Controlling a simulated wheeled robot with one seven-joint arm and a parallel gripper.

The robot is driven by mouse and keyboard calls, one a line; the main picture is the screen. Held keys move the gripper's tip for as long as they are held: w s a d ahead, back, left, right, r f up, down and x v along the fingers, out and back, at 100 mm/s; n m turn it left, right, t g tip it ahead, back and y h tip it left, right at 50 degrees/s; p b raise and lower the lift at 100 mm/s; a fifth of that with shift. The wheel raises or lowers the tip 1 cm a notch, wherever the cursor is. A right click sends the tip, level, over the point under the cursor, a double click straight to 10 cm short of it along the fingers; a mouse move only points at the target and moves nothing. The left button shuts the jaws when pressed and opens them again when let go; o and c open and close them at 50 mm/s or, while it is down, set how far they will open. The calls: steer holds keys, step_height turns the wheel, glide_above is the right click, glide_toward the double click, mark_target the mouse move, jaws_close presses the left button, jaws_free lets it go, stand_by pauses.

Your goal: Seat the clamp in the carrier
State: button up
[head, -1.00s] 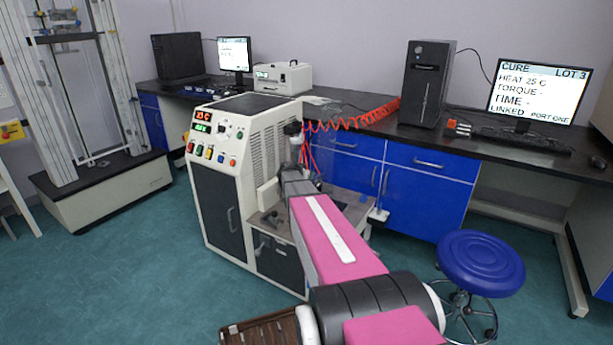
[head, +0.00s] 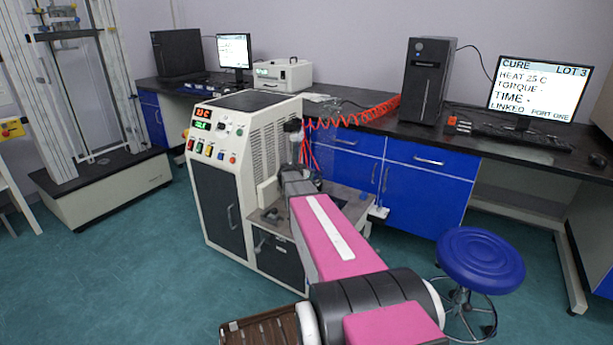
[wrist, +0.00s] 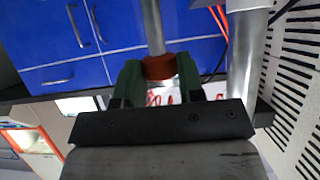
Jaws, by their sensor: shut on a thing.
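In the wrist view my gripper (wrist: 159,85) has its two dark green fingers closed on either side of a reddish-brown collar (wrist: 159,67) at the end of a grey rod. I take this held piece to be the clamp; its far end runs out of the picture. A thicker grey metal column (wrist: 244,60) stands just to the right of it, apart from the fingers. In the head view my arm hides the gripper and the held piece at the white rheometer (head: 215,180). I cannot make out the carrier for certain in either view.
The rheometer's vented side panel (wrist: 302,90) is close on the right in the wrist view. Red coiled hose (head: 350,118) runs behind the work area. Blue cabinets (head: 425,195) stand behind, and a blue stool (head: 480,262) stands at the right. Open floor lies at the left.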

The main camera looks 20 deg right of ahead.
steer(key=shift+f, duration=0.2)
steer(key=o, duration=1)
steer(key=shift+s, duration=0.1)
steer(key=v, duration=1)
steer(key=shift+a+r, duration=0.15)
steer(key=shift+a, duration=0.1)
steer(key=shift+s, duration=0.25)
steer(key=s+a+f+n+g+y, duration=0.2)
steer(key=s+a, duration=0.3)
steer(key=s, duration=0.4)
steer(key=s+a+f+n+g+y, duration=0.3)
steer(key=s+a+f+n+y, duration=0.1)
steer(key=s, duration=0.5)
steer(key=s+a+f+n+g+y, duration=0.2)
steer(key=s+a+f+n+y, duration=0.1)
steer(key=s, duration=0.6)
steer(key=a+f+n, duration=0.1)
steer(key=a+f, duration=0.1)
steer(key=a, duration=0.1)
steer(key=shift+s+a+g+y, duration=0.3)
steer(key=shift+s+a+y, duration=0.1)
